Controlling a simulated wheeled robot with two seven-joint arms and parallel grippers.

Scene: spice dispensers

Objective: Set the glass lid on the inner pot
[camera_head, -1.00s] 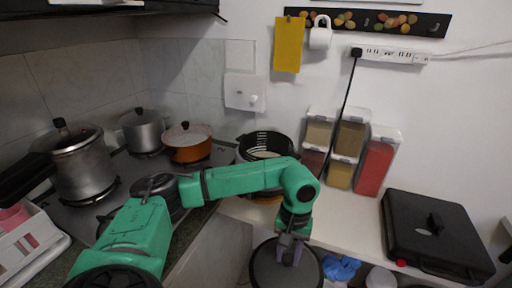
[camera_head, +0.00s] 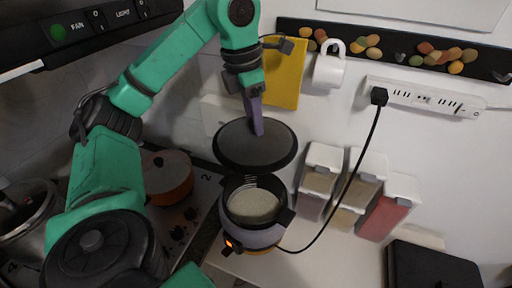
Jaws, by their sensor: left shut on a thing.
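The lid (camera_head: 231,146) is a round, dark disc with a paler rim, raised in the air in front of the wall. My left gripper (camera_head: 257,128) comes down from above and is shut on the lid near its middle; the fingers hide the grip itself. The inner pot (camera_head: 254,205) sits in a round cooker body (camera_head: 256,237) on the counter, its top open and pale inside. In the picture the lid hangs just above the pot, apart from it, slightly overlapping its back rim. My right gripper is out of view.
An orange pot (camera_head: 167,177) stands on the stove to the left. Several spice dispensers (camera_head: 384,211) stand to the right.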

